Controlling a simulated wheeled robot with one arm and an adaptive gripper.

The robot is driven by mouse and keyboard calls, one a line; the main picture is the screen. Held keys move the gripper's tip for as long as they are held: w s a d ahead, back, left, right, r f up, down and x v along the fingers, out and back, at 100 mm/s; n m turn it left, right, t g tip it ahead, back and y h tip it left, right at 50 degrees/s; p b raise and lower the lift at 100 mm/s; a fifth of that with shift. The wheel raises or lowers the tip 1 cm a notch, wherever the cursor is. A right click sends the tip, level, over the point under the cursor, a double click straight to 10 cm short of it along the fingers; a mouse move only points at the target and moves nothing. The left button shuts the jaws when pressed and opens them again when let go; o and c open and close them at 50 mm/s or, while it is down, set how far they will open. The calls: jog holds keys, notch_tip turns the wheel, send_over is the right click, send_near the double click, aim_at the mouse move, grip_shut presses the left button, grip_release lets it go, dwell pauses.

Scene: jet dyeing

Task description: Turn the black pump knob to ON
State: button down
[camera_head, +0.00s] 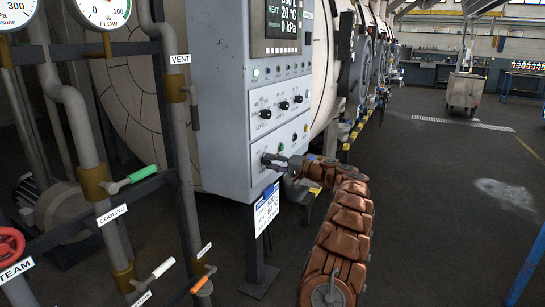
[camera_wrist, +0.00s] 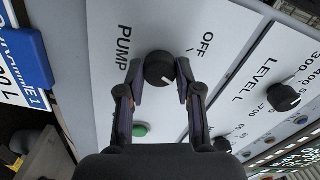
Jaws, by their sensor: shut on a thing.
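The black pump knob (camera_wrist: 159,68) sits on the white panel face beside the printed PUMP label, with OFF printed to its upper right in the wrist view. A short white mark shows on the knob's lower right part. My gripper (camera_wrist: 160,80) is shut on the knob, one finger on each side of it. In the head view my gripper (camera_head: 272,160) reaches the lower left of the grey control cabinet (camera_head: 223,110); the knob is mostly hidden there. I cannot see an ON label.
A green button (camera_wrist: 141,130) lies near the left finger, and the LEVEL knob (camera_wrist: 283,97) is to the right. Pipes with a green-handled valve (camera_head: 130,180) stand left of the cabinet. The floor (camera_head: 440,200) to the right is mostly clear.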

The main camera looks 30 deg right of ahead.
jog(key=shift+d+r+m+p, duration=0.1)
jog(key=shift+m+p, duration=0.6)
jog(key=shift+m, duration=0.5)
jog(key=c, duration=0.8)
grip_release()
jog(key=shift+o, duration=0.2)
jog(key=v, duration=1.2)
